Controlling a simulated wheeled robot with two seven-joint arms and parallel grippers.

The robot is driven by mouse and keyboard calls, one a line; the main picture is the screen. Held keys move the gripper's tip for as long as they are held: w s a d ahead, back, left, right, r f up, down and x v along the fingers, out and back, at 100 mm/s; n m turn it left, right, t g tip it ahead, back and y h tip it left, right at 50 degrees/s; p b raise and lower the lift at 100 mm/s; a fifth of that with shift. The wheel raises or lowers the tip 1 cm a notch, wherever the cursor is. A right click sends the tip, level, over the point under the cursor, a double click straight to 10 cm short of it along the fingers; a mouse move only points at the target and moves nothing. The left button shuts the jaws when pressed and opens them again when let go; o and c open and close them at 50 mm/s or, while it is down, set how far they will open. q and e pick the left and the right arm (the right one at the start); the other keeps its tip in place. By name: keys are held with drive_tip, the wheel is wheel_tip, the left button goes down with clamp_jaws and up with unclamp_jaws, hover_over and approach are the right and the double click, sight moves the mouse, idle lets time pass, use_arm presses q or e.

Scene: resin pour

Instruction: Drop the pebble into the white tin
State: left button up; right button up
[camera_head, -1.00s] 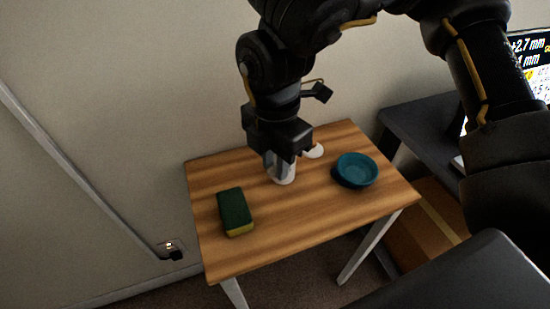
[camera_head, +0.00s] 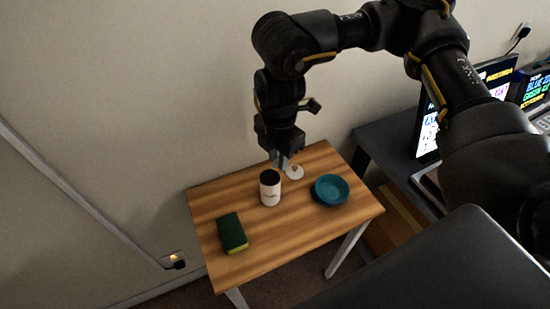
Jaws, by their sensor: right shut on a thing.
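The white tin (camera_head: 270,195) stands upright near the middle of the small wooden table, its dark top facing up. My right gripper (camera_head: 285,163) is just behind and to the right of the tin's top, pointing down. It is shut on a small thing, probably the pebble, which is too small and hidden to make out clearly. A small white dish (camera_head: 295,174) lies beside the fingertips, with a small brownish spot on it. My left gripper is not in view.
A blue bowl (camera_head: 331,190) stands on the right of the wooden table (camera_head: 290,225). A green and yellow sponge (camera_head: 232,233) lies at the left front. A dark desk with screens (camera_head: 500,75) is at the right. The table's front middle is clear.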

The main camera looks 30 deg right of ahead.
sight(277, 167)
drive_tip(key=shift+w+d+f, duration=0.15)
drive_tip(key=shift+w, duration=0.35)
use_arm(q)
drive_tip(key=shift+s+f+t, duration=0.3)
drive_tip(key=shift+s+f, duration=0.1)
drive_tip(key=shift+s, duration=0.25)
use_arm(e)
drive_tip(key=shift+w+n, duration=0.4)
drive_tip(key=shift+n, duration=0.2)
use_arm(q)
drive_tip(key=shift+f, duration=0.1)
use_arm(e)
drive_tip(key=shift+f, duration=0.1)
